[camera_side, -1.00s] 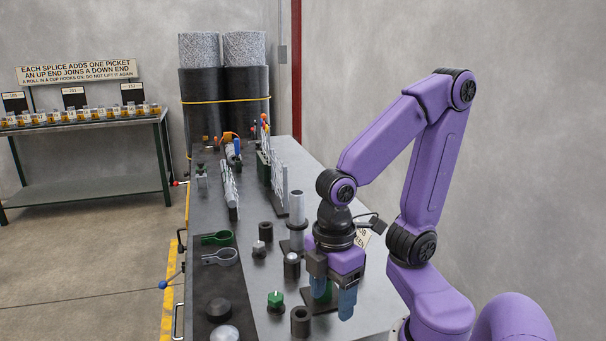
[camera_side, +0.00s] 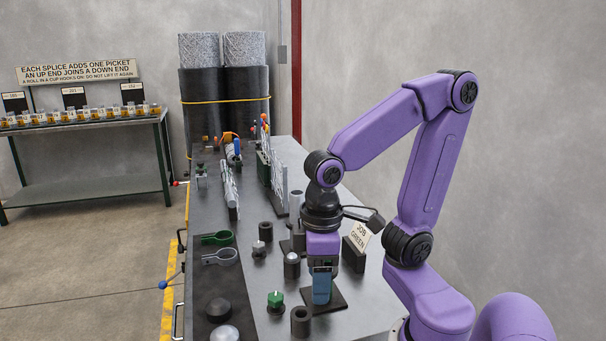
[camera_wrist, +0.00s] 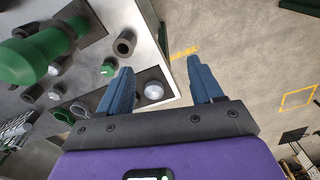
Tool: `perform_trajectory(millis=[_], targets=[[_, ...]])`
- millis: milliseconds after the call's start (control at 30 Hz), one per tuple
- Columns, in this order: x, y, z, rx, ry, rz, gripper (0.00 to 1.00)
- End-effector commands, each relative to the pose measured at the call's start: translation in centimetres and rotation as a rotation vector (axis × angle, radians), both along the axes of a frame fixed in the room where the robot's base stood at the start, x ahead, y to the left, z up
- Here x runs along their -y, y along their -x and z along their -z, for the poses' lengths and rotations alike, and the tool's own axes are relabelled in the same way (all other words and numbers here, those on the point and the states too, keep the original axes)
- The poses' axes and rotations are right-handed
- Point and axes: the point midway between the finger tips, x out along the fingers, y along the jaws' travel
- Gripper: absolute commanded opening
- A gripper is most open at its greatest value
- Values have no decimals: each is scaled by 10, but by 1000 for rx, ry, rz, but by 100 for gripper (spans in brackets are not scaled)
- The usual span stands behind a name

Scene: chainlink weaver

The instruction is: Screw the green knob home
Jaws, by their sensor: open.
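My gripper (camera_side: 321,288) points down over a black base plate (camera_side: 337,304) near the front of the bench. Its two blue fingers are apart with nothing between them in the wrist view (camera_wrist: 163,80). A large green part with a thick round bar (camera_wrist: 47,45) stands close to the camera at the upper left of the wrist view, outside the fingers. In the side view my gripper hides it. A smaller green faceted knob (camera_side: 275,298) sits on a dark base left of my gripper, and it also shows in the wrist view (camera_wrist: 108,68). How far either is screwed in cannot be told.
A black hollow cylinder (camera_side: 301,320) and a silver-topped post (camera_side: 292,266) stand close left of my gripper. A "JOB GREEN" card (camera_side: 361,236) stands behind right. Green (camera_side: 218,238) and grey (camera_side: 220,257) looped tools lie on the dark mat. Mesh panels stand farther back.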

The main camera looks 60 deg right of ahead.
Motion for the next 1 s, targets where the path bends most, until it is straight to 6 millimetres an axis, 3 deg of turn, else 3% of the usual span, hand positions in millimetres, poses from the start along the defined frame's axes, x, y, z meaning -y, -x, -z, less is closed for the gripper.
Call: perform_trajectory(millis=[500, 1000], targets=[[24, -49, -33, 10, 22, 638, 66], [60, -83, -66, 28, 46, 1257, 66]])
